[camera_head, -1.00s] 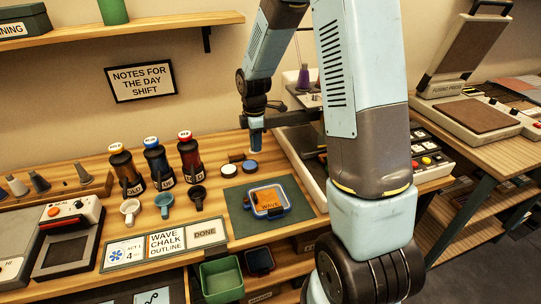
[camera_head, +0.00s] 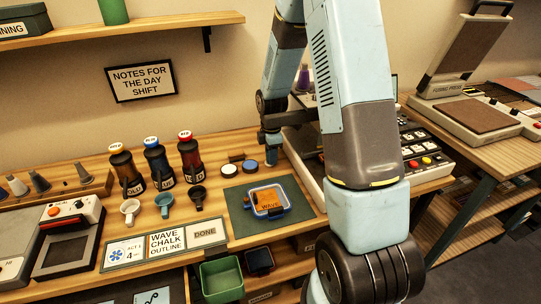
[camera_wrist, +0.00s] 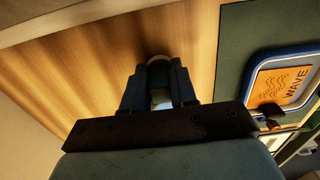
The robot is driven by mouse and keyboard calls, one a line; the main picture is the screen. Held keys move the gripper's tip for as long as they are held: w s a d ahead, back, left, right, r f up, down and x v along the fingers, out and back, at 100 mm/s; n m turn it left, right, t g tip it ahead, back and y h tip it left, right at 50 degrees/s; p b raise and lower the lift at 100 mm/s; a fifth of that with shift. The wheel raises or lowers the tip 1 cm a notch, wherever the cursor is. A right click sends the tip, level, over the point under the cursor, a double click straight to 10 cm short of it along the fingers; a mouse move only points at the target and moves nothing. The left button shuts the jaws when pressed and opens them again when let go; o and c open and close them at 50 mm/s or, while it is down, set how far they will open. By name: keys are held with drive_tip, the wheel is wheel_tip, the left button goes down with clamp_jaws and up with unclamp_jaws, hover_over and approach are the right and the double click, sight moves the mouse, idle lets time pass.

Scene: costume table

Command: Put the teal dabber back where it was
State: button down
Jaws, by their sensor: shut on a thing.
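My gripper (camera_head: 271,153) points down over the right part of the wooden table, right of the small round pads. In the wrist view my gripper's two fingers (camera_wrist: 158,92) are closed on a dark teal piece, the teal dabber (camera_wrist: 158,78). Its far end is round and tan, and a pale patch shows near the finger bases. In the head view the fingers and arm mostly hide the dabber. I cannot tell whether it touches the table.
Round pads or lids (camera_head: 250,166) lie just left of my gripper. A blue-framed WAVE stencil (camera_head: 268,213) lies on a green mat (camera_head: 299,199) in front. Gold, blue and red bottles (camera_head: 190,160) and small cups (camera_head: 197,195) stand left. A keyed machine (camera_head: 425,161) is right.

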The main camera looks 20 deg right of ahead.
drive_tip(key=c, duration=0.9)
unclamp_jaws()
drive_tip(key=shift+f, duration=0.1)
drive_tip(key=shift+r, duration=3.9)
